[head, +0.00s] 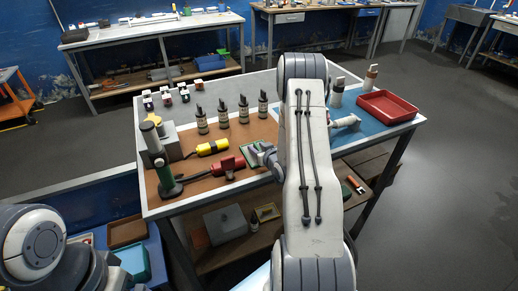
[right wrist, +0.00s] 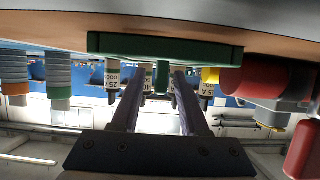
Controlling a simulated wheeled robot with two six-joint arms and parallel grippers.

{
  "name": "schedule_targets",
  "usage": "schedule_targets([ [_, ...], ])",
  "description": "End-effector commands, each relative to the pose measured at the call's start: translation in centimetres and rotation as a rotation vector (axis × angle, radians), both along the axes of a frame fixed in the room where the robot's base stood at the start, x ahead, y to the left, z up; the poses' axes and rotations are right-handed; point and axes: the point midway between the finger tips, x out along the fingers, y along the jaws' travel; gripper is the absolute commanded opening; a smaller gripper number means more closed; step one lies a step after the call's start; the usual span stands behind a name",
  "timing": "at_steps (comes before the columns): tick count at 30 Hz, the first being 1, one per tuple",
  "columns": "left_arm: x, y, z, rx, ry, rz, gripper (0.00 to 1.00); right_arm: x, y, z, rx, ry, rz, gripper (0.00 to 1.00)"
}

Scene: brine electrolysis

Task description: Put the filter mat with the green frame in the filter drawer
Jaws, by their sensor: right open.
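The filter mat with the green frame (head: 252,157) lies on the brown part of the table, partly hidden by my right gripper (head: 262,151). In the right wrist view, which looks upside down, the green frame (right wrist: 165,47) lies flat on the brown surface. A small green tab (right wrist: 163,78) stands out from it, between the fingers of my right gripper (right wrist: 160,86) as seen there. The fingers are apart, and I cannot tell whether they touch the tab. My left gripper is out of view. I cannot make out the filter drawer.
A red tray (head: 388,106) lies on the right.

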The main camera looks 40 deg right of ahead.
Motion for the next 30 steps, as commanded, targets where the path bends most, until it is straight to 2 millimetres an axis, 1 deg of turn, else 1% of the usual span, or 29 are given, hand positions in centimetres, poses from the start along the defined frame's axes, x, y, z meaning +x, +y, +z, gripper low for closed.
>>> schedule_targets([
  [2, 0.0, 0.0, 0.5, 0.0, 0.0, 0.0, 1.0, 0.0, 0.0, 0.5, 0.0, 0.0, 0.0, 0.44],
  [5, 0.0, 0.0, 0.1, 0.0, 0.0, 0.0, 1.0, -1.0, 0.1, 0.7, 0.0, 0.001, -0.002, 0.44],
  [8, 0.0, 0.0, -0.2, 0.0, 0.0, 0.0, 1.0, -2.8, 0.6, 1.4, 0.0, 0.0, -0.002, 0.44],
  [15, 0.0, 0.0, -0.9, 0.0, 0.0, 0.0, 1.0, -7.5, 1.7, 3.4, -0.001, 0.0, -0.004, 0.44],
  [18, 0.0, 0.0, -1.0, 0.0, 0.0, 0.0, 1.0, -9.0, 2.0, 4.1, 0.0, -0.001, -0.003, 0.44],
  [21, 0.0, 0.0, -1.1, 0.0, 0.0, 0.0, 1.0, -10.1, 2.3, 4.6, -0.001, 0.0, -0.002, 0.44],
  [23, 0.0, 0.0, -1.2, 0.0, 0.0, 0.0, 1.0, -10.5, 2.4, 4.7, -0.001, 0.0, -0.002, 0.5],
  [26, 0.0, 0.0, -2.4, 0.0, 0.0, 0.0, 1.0, -10.5, 2.4, 4.4, -0.002, -0.005, 0.003, 0.5],
  [29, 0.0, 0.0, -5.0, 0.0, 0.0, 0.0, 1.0, -9.9, 2.3, 3.7, -0.005, -0.008, 0.01, 0.5],
  [30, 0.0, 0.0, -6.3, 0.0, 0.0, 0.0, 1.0, -9.6, 2.2, 3.4, -0.005, -0.009, 0.012, 0.5],
])
